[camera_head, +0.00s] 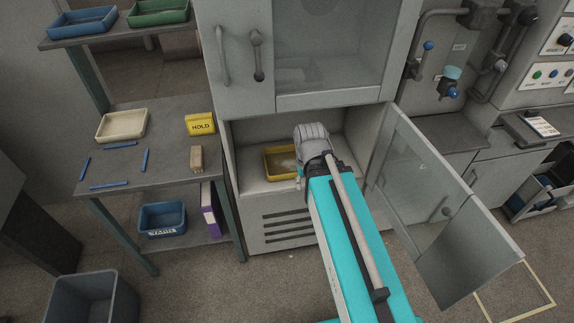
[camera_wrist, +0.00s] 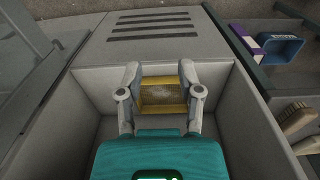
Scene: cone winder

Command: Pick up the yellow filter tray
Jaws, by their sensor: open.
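The yellow filter tray (camera_head: 283,177) sits on the floor of the open lower compartment of the grey cabinet (camera_head: 241,150). It is rectangular, with a paler mesh-like inside. My arm reaches into the compartment, and its end hides the tray's right part in the head view. In the wrist view the tray (camera_wrist: 162,109) lies between and beyond the two fingers of my gripper (camera_wrist: 159,72). The fingers are apart and nothing is held. I cannot tell whether either finger touches the tray.
The compartment's glazed door (camera_head: 425,190) stands open on the right of my arm. A side table (camera_head: 160,172) at left holds a cream tray (camera_head: 122,125), a yellow HOLD box (camera_head: 200,124), a brush (camera_head: 196,158) and several blue strips. Compartment walls (camera_wrist: 245,120) flank my gripper.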

